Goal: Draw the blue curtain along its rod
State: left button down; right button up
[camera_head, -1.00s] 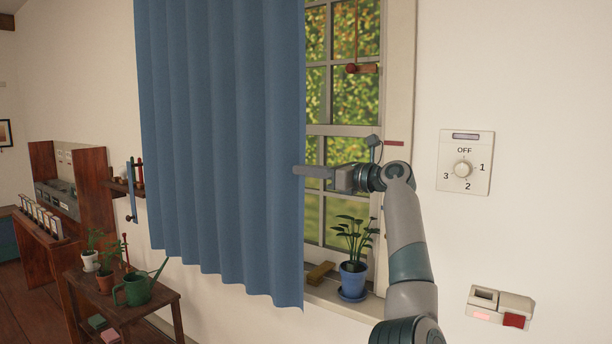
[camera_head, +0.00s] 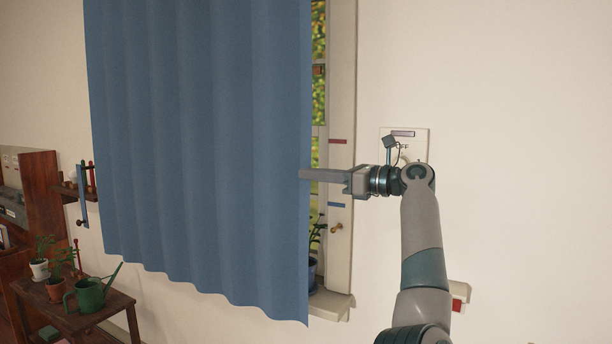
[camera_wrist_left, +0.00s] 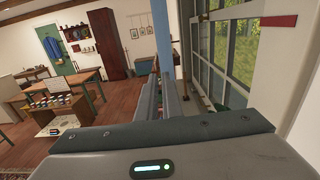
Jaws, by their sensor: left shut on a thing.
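The blue curtain (camera_head: 200,150) hangs in soft folds over most of the window (camera_head: 319,100) in the head view. Its rod is above the picture and out of sight. My left gripper (camera_head: 304,174) is shut on the curtain's right edge, about midway up the visible cloth. In the left wrist view the curtain (camera_wrist_left: 162,38) shows edge-on as a narrow blue strip between the fingers of my left gripper (camera_wrist_left: 165,88). A narrow strip of glass is bare to the right of the curtain. My right gripper is not in view.
The window frame (camera_head: 342,80) carries a red mark (camera_head: 338,141) and a blue mark (camera_head: 336,204). A potted plant (camera_head: 313,265) on the sill is partly behind the curtain. A wooden table (camera_head: 110,303) with plants stands lower left.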

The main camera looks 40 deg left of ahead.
pick_arm(q)
jog(key=shift+d, duration=0.15)
jog(key=c, duration=1.9)
grip_release()
jog(key=shift+w+d, duration=0.1)
jog(key=shift+w, duration=0.05)
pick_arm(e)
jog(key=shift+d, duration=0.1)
